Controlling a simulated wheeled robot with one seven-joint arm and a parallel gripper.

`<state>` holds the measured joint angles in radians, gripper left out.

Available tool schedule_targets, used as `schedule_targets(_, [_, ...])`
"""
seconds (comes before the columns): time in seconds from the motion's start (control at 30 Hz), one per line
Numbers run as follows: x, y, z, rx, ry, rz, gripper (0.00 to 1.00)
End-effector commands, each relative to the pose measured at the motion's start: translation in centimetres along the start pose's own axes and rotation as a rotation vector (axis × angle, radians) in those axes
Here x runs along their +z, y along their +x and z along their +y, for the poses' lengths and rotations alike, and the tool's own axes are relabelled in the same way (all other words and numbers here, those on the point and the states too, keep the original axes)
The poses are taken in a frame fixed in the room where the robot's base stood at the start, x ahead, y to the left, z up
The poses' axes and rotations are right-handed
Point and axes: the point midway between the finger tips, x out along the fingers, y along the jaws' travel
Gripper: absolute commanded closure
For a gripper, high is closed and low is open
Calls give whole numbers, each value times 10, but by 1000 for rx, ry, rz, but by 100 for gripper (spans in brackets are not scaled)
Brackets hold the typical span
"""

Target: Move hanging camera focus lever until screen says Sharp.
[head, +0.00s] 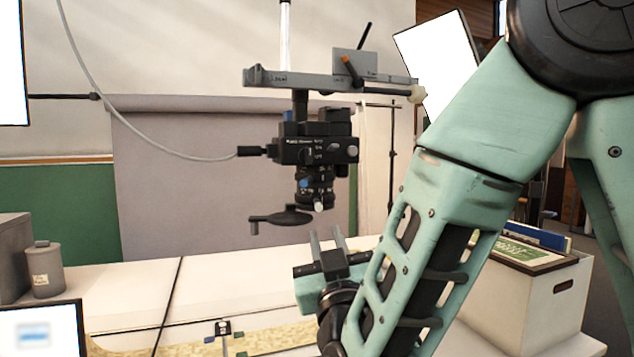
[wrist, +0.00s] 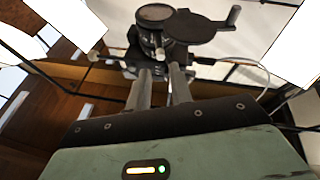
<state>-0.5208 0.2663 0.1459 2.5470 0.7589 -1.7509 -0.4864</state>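The hanging camera (head: 318,150) is black, lens down, under a grey rail. Its lens (head: 316,187) has a blue knob and a small pale-tipped knob (head: 319,207) low on its side. A flat black disc with an arm and peg (head: 283,217) sits by the lens bottom; I cannot tell which part is the focus lever. My gripper (head: 327,238) is below and right of the lens, pointing up, apart from it. In the wrist view its fingers (wrist: 161,76) are parted and empty, with the lens (wrist: 156,14) beyond. A screen (head: 40,333) at lower left shows a blurred blue bar; no word is readable.
The rail (head: 300,78) hangs from a pale post, and a grey cable runs left from the camera. A pale table lies below. A grey canister (head: 45,270) stands left; a box with folders (head: 535,285) is right. Bright panels (head: 436,62) stand behind.

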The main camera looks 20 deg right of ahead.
Motion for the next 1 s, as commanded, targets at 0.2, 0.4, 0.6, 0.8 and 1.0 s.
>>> schedule_targets(0.2, [-2, 49, 2, 6, 0, 0, 78])
schedule_targets(0.4, [-2, 87, 2, 4, -1, 0, 78])
schedule_targets(0.6, [-1, 110, 1, 2, 0, 1, 78])
schedule_targets(0.8, [0, 116, 0, 0, -1, 0, 78])
schedule_targets(1.0, [0, 116, 0, 0, -1, 0, 78])
